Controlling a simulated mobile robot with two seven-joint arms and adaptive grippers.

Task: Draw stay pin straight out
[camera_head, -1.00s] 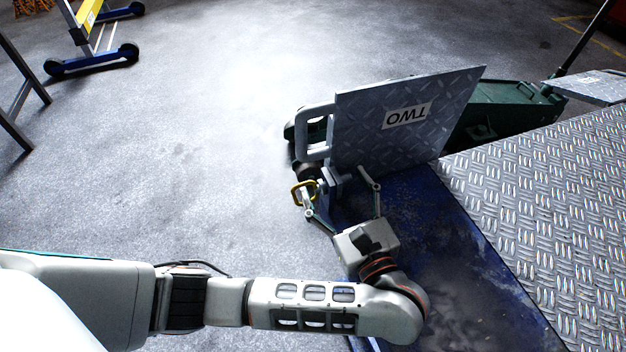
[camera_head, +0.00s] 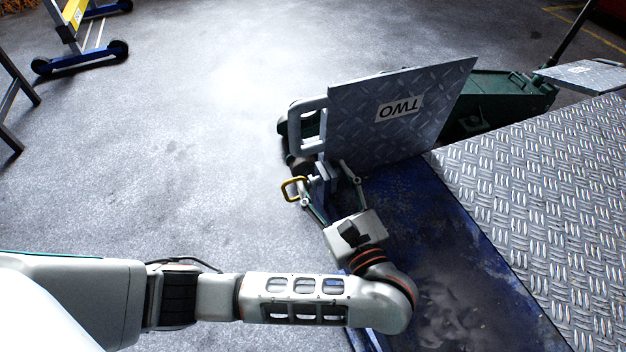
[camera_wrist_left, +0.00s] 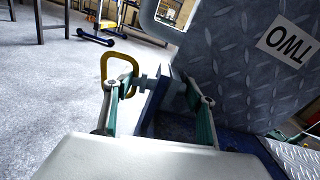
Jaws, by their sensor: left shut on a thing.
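The stay pin has a yellow loop handle (camera_head: 294,189), which sticks out to the left of a blue bracket at the base of an upright tread-plate flap (camera_head: 390,125) marked TWO. In the left wrist view the loop (camera_wrist_left: 104,66) stands beside one finger, and a grey shank (camera_wrist_left: 145,80) runs from there to the blue bracket (camera_wrist_left: 156,104). My left gripper (camera_head: 325,183) is shut on the pin, its fingers well apart, one by the loop and the other on the far side of the bracket. How far the pin sits inside the bracket is hidden. My right gripper is out of view.
A grey handle (camera_head: 297,130) juts left from the flap. A green jack body (camera_head: 505,97) lies behind it. A blue deck (camera_head: 440,230) and a tread-plate ramp (camera_head: 540,190) fill the right.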

